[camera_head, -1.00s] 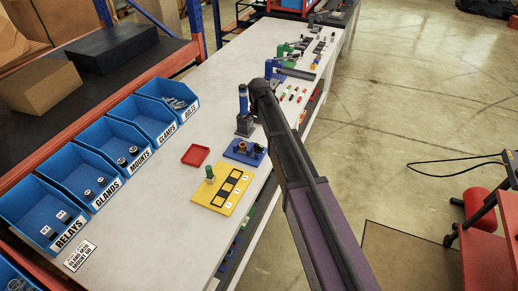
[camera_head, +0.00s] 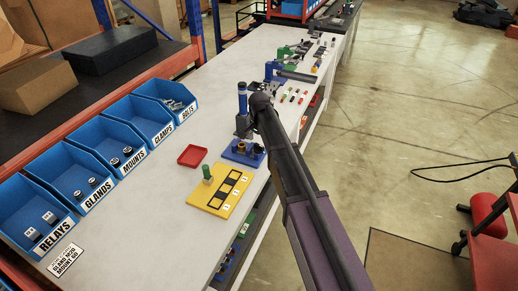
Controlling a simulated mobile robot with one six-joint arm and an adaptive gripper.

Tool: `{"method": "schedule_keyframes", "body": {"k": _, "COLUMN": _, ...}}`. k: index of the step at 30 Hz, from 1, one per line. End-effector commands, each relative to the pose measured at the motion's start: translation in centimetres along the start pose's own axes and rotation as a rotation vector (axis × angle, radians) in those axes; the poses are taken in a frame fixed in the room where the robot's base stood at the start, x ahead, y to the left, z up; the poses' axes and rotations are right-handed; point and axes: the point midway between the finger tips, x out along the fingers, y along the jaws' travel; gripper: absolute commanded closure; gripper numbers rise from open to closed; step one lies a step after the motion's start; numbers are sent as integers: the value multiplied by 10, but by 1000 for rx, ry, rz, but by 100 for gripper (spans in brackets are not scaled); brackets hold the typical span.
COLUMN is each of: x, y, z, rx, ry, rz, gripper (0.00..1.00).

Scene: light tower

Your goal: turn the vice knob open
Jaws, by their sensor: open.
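A dark grey fixture (camera_head: 243,126) stands on the white bench with an upright blue cylinder (camera_head: 242,98) above it. Further along the bench are a blue fixture (camera_head: 273,70) and a green one (camera_head: 284,51). I cannot tell for sure which of these is the vice, and no knob can be made out. My dark arm crosses the picture from the bottom right and its visible end is beside the blue cylinder, on the right.
A blue plate with round parts (camera_head: 243,153), a yellow board (camera_head: 213,203) with a green piece and a red tray (camera_head: 192,155) lie on the bench (camera_head: 150,220). Labelled blue bins (camera_head: 72,182) line its left side. Small coloured parts (camera_head: 292,96) lie beyond my arm. Open floor (camera_head: 420,130) is on the right.

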Motion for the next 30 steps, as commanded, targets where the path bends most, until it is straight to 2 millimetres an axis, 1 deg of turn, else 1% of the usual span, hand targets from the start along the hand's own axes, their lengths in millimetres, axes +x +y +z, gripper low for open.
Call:
{"method": "schedule_keyframes", "body": {"k": 1, "x": 6, "y": 0, "z": 0, "rx": 0, "ry": 0, "rz": 0, "gripper": 3}}
{"method": "schedule_keyframes", "body": {"k": 6, "x": 12, "y": 0, "z": 0, "rx": 0, "ry": 0, "rz": 0, "gripper": 3}}
{"method": "schedule_keyframes", "body": {"k": 19, "x": 12, "y": 0, "z": 0, "rx": 0, "ry": 0, "rz": 0, "gripper": 3}}
{"method": "schedule_keyframes", "body": {"k": 20, "x": 12, "y": 0, "z": 0, "rx": 0, "ry": 0, "rz": 0, "gripper": 9}}
{"method": "schedule_keyframes", "body": {"k": 21, "x": 12, "y": 0, "z": 0, "rx": 0, "ry": 0, "rz": 0, "gripper": 21}}
{"method": "schedule_keyframes", "body": {"k": 23, "x": 12, "y": 0, "z": 0, "rx": 0, "ry": 0, "rz": 0, "gripper": 38}}
{"method": "schedule_keyframes", "body": {"k": 24, "x": 12, "y": 0, "z": 0, "rx": 0, "ry": 0, "rz": 0, "gripper": 50}}
{"method": "schedule_keyframes", "body": {"k": 26, "x": 12, "y": 0, "z": 0, "rx": 0, "ry": 0, "rz": 0, "gripper": 68}}
{"method": "schedule_keyframes", "body": {"k": 27, "x": 12, "y": 0, "z": 0, "rx": 0, "ry": 0, "rz": 0, "gripper": 80}}
{"method": "schedule_keyframes", "body": {"k": 28, "x": 12, "y": 0, "z": 0, "rx": 0, "ry": 0, "rz": 0, "gripper": 85}}
{"method": "schedule_keyframes", "body": {"k": 30, "x": 13, "y": 0, "z": 0, "rx": 0, "ry": 0, "rz": 0, "gripper": 85}}
